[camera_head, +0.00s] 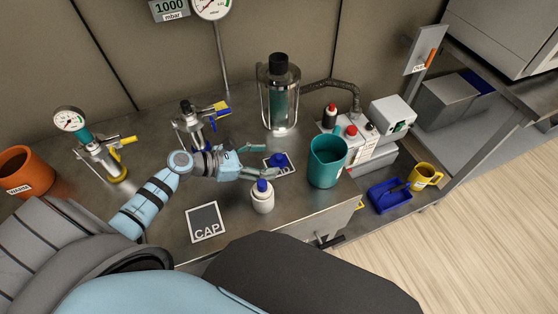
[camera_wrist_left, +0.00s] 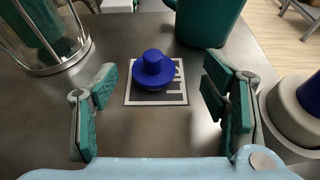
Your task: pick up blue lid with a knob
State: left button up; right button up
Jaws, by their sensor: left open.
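The blue lid with a knob (camera_head: 279,160) lies on a dark square mat with a pale border (camera_head: 289,172) on the metal bench. In the left wrist view the lid (camera_wrist_left: 153,71) sits knob up on its mat (camera_wrist_left: 176,97), ahead of my gripper and roughly centred between its fingers. My left gripper (camera_head: 252,161) is open and empty, just left of the lid in the head view. Its two green-padded fingers (camera_wrist_left: 165,95) stand wide apart in the wrist view and do not touch the lid. My right gripper is in neither view.
A white jar with a blue top (camera_head: 263,200) stands close beside the gripper. A teal cup (camera_head: 326,162) stands right of the lid, and a glass cylinder (camera_head: 279,92) behind it. A CAP mat (camera_head: 205,222) lies bare in front.

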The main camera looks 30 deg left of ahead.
aim_at(277, 157)
pick_arm(q)
jog(key=x, duration=0.5)
jog(key=shift+w+a, duration=0.1)
jog(key=shift+w, duration=0.35)
jog(key=shift+s, duration=0.15)
jog(key=c, duration=1.3)
jog(key=shift+c, duration=0.3)
jog(key=shift+r, duration=0.15)
